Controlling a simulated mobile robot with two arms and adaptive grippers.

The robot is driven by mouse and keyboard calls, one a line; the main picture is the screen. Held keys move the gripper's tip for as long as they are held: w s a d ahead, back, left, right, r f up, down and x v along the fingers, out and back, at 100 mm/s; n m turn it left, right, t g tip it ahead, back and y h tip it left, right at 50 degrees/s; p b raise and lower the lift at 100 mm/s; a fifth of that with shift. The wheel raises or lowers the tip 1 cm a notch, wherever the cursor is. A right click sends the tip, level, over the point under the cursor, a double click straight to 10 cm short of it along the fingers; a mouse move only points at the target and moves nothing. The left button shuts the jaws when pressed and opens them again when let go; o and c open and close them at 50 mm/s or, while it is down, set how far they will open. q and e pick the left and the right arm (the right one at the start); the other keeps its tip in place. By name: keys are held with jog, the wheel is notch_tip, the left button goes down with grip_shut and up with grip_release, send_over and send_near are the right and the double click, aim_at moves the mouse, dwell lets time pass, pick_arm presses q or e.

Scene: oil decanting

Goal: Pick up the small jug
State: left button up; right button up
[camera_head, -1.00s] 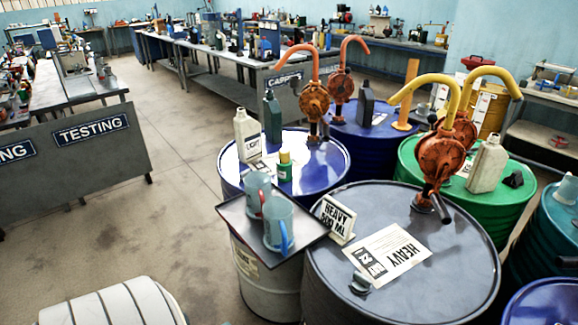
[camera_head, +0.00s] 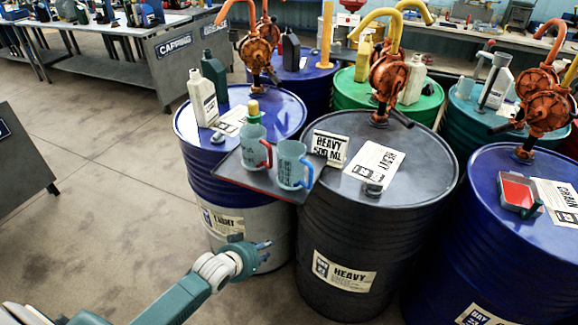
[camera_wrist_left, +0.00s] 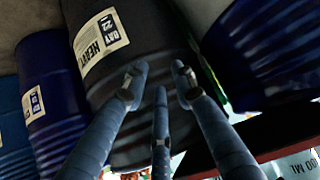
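Two translucent grey-blue jugs stand upright on a dark tray (camera_head: 232,172) in the head view. The red-handled jug (camera_head: 253,147) is at the left and farther back. The blue-handled jug (camera_head: 290,163) is nearer and looks slightly larger, though distance may add to that. My left gripper (camera_head: 266,251) is below and in front of the tray, apart from both jugs. In the left wrist view its three fingers (camera_wrist_left: 157,88) are spread and empty, with the dark HEAVY drum (camera_wrist_left: 150,35) behind them. My right gripper is not in view.
The tray rests between the blue LIGHT drum (camera_head: 190,160) and the HEAVY drum (camera_head: 410,180). A yellow-capped bottle (camera_head: 254,117) stands just behind the red-handled jug. A HEAVY 500 ML card (camera_head: 330,148) stands right of the jugs. Open floor (camera_head: 110,190) lies to the left.

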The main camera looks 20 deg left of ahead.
pick_arm(q)
jog(key=w+d+r+m+t+h, duration=0.1)
jog(key=w+d+r, duration=0.1)
jog(key=r, duration=0.6)
jog(key=w+d+r+t+h, duration=0.1)
jog(key=w+d+r, duration=0.1)
jog(key=r, duration=0.6)
jog(key=m+t+h, duration=0.1)
send_near(311, 181)
jog(key=p+x, duration=0.1)
jog(key=x, duration=0.5)
jog(key=shift+d+f, duration=0.1)
jog(key=p+x, duration=0.1)
jog(key=x, duration=0.3)
jog(key=shift+w+f, duration=0.15)
jog(key=shift+w, duration=0.1)
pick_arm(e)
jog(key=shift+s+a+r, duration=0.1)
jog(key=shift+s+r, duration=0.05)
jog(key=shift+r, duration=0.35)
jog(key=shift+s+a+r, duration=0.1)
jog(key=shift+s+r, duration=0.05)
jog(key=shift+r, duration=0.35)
pick_arm(q)
grip_shut()
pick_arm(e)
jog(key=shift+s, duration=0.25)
